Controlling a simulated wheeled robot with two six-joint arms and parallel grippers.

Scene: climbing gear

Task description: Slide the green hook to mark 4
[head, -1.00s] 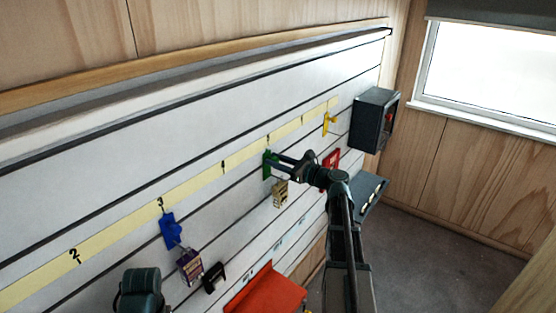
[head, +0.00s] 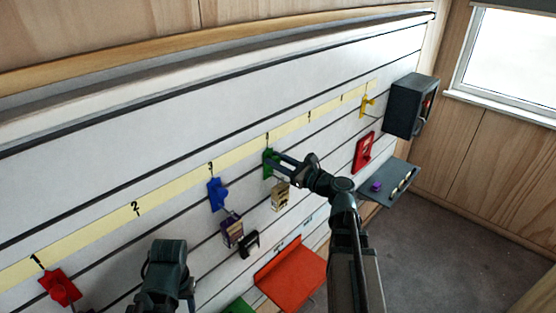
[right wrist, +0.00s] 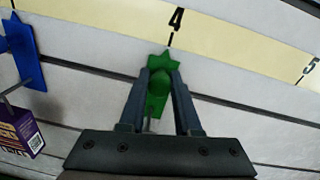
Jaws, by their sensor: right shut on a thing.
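The green hook (head: 268,163) sits on the slatted white wall, just below the yellow number strip. My right gripper (head: 279,162) is shut on it. In the right wrist view the green hook (right wrist: 159,92) is between the two fingers, its pointed top just under the tick of mark 4 (right wrist: 176,18), the tip very slightly left of the tick. A tan tag-like item (head: 280,196) hangs below the hook. Part of my left arm shows at the lower left; its fingers are not visible.
A blue hook (head: 217,194) with a purple box (head: 232,231) is to the left at mark 3. A red hook (head: 60,287) is near mark 1. To the right are a red holder (head: 364,152), a yellow hook (head: 368,105) and a dark box (head: 409,106). An orange shelf (head: 292,274) lies below.

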